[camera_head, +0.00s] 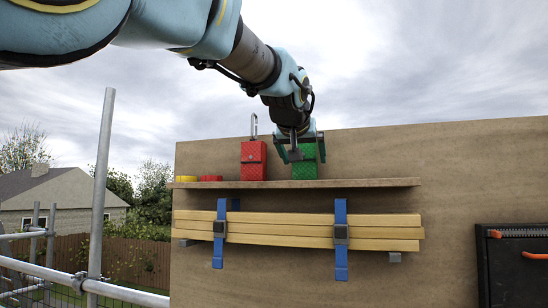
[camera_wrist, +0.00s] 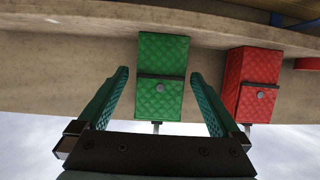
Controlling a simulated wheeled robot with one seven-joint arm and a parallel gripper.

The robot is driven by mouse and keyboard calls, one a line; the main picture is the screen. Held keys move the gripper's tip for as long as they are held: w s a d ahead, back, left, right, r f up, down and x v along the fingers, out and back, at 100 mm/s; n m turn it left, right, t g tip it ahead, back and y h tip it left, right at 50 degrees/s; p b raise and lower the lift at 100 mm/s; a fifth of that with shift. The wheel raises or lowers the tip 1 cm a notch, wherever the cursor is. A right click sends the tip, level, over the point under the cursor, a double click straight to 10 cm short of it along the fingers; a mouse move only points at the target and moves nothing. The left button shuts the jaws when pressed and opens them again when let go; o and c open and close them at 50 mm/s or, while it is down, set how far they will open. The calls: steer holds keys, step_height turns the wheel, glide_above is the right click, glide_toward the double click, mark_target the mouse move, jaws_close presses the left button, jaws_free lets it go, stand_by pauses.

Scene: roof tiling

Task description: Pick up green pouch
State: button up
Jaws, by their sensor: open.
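The green pouch (camera_head: 304,162) is a quilted box-like pouch with a dark strap and a round button. It stands on the narrow wooden shelf (camera_head: 370,183), right of a red pouch. In the wrist view the green pouch (camera_wrist: 162,75) shows upside down, between and just beyond my fingers. My gripper (camera_head: 301,158) is at the pouch in the head view, partly covering it. In the wrist view my gripper (camera_wrist: 165,88) is open, with one finger on each side and gaps to the pouch.
A red pouch (camera_head: 254,160) with a metal clip stands close left on the shelf; it is near one finger in the wrist view (camera_wrist: 252,85). Small yellow (camera_head: 187,179) and red (camera_head: 210,179) round items lie further left. Strapped wooden boards (camera_head: 290,231) hang below the shelf.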

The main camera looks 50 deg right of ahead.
steer(key=x, duration=0.1)
steer(key=p+x, duration=0.2)
steer(key=shift+w+d+r, duration=0.15)
steer(key=shift+d+r, duration=0.05)
steer(key=shift+w+d+f, duration=0.1)
steer(key=shift+d+f, duration=0.15)
jaws_close()
stand_by(0.5)
